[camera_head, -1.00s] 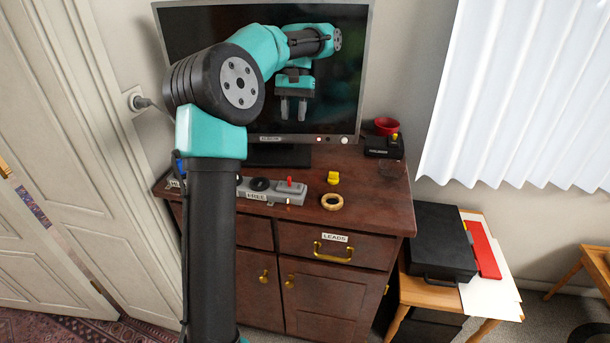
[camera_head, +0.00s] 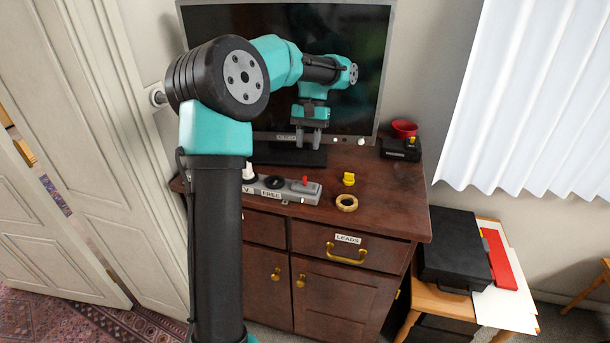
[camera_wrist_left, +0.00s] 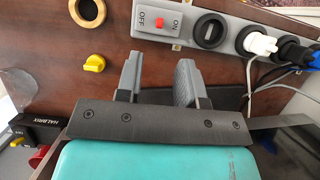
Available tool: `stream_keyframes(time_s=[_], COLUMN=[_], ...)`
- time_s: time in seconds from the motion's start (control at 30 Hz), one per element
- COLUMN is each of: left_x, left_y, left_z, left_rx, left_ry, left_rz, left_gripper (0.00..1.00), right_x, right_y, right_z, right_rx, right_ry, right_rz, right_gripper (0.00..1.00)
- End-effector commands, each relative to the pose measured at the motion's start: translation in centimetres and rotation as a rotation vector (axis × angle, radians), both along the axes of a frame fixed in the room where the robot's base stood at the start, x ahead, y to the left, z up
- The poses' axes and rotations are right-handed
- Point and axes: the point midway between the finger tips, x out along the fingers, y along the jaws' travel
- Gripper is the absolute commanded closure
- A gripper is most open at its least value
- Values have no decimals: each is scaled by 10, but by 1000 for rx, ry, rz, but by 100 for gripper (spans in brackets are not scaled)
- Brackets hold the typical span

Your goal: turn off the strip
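The power strip (camera_head: 325,190) is a grey bar lying along the front of the dark wooden cabinet top, with sockets to the left and a red switch (camera_head: 304,182) at its right end. In the left wrist view the strip (camera_wrist_left: 220,38) runs along the top, and the red switch (camera_wrist_left: 159,24) sits between the OFF and ON labels; which way it is pressed I cannot tell. My left gripper (camera_head: 308,139) hangs in front of the screen's lower edge, fingers down, apart and empty. Its fingers (camera_wrist_left: 160,65) stand clear of the strip. My right gripper is in neither view.
A yellow knob-like piece (camera_head: 348,179) and a tan ring (camera_head: 346,203) lie right of the strip. A monitor (camera_head: 350,70) stands behind. White and black plugs (camera_wrist_left: 262,43) with cables occupy sockets.

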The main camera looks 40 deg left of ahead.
Motion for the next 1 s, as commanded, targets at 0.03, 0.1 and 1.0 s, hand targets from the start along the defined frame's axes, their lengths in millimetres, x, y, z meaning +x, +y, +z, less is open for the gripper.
stream_keyframes(time_s=[0.03, 0.1, 1.0], left_x=[-4, -7, -32], left_y=[-2, -4, -20], left_z=[-7, -19, -90], left_rx=[-1, -1, 0], left_ry=[3, 3, 0], left_rz=[0, 0, 0], left_gripper=[65, 65, 67], right_x=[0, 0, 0], right_y=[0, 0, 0], right_z=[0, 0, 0], right_rx=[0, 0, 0], right_ry=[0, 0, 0], right_rz=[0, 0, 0], right_gripper=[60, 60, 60])
